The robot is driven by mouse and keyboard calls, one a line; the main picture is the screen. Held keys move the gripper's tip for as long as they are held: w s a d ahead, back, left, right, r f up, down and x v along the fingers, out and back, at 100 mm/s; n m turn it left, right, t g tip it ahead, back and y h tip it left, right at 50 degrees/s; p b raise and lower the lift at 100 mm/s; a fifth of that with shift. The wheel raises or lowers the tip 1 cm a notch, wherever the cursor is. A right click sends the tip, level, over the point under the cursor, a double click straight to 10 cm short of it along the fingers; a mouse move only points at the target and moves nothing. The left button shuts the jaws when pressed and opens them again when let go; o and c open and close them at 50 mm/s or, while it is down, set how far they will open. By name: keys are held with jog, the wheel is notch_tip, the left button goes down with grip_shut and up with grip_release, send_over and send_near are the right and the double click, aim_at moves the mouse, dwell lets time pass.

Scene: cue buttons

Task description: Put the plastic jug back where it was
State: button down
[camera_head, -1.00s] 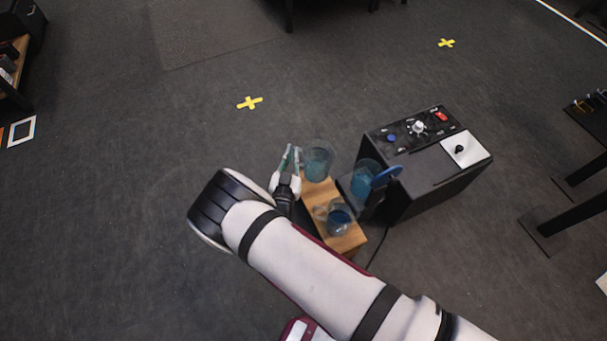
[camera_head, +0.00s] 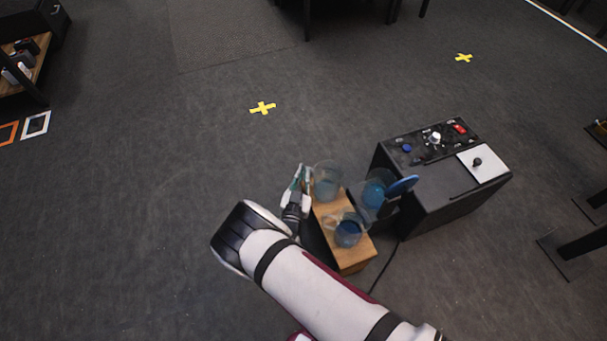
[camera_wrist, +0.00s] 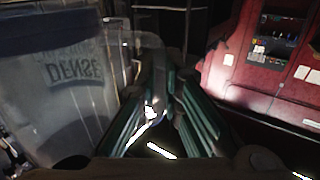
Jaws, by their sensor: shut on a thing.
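A clear plastic jug (camera_head: 327,184) with bluish contents stands at or just above the far end of a small wooden stand (camera_head: 355,262); I cannot tell if it touches. My gripper (camera_head: 303,174) is at the jug's left side, shut on its handle. In the wrist view the jug (camera_wrist: 60,90) fills the left side, with printed letters on its wall. Its clear handle reaches to the green-lined fingers (camera_wrist: 160,100). A second clear jug (camera_head: 348,232) with blue contents is on the near part of the stand. A third clear vessel (camera_head: 374,194) is beside the black machine.
The black machine (camera_head: 440,195) with buttons and a white plate (camera_head: 483,162) stands right of the stand. A blue disc (camera_head: 402,186) sticks out near the third vessel. A cable lies on the floor.

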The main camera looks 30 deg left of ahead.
jog(key=c, duration=1.7)
grip_release()
jog(key=shift+f, duration=0.1)
jog(key=p+v, duration=0.4)
jog(key=v, duration=0.8)
jog(key=shift+s, duration=0.1)
